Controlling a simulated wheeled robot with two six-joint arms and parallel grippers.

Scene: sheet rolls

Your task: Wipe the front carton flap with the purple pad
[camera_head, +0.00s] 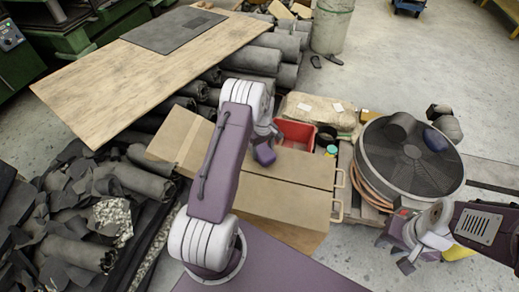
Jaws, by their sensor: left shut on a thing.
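The carton (300,168) is a brown box in the middle of the view, below the red bin. Its front flap (280,203) is the brown panel on the side nearest me; my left arm covers part of it. The purple pad (264,154) is a small dark purple block. My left gripper (266,143) is shut on the pad, over the carton's upper part and farther from me than the front flap. I cannot tell whether the pad touches the cardboard. My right gripper (405,262) is at the lower right, away from the carton; its jaw opening is unclear.
A red bin (294,135) stands behind the carton. A large grey drum (410,165) is to the right. Dark sheet rolls (250,60) and a wooden board (150,75) are at the back left. Scraps (75,215) cover the left floor. Bare floor (400,60) is at the back right.

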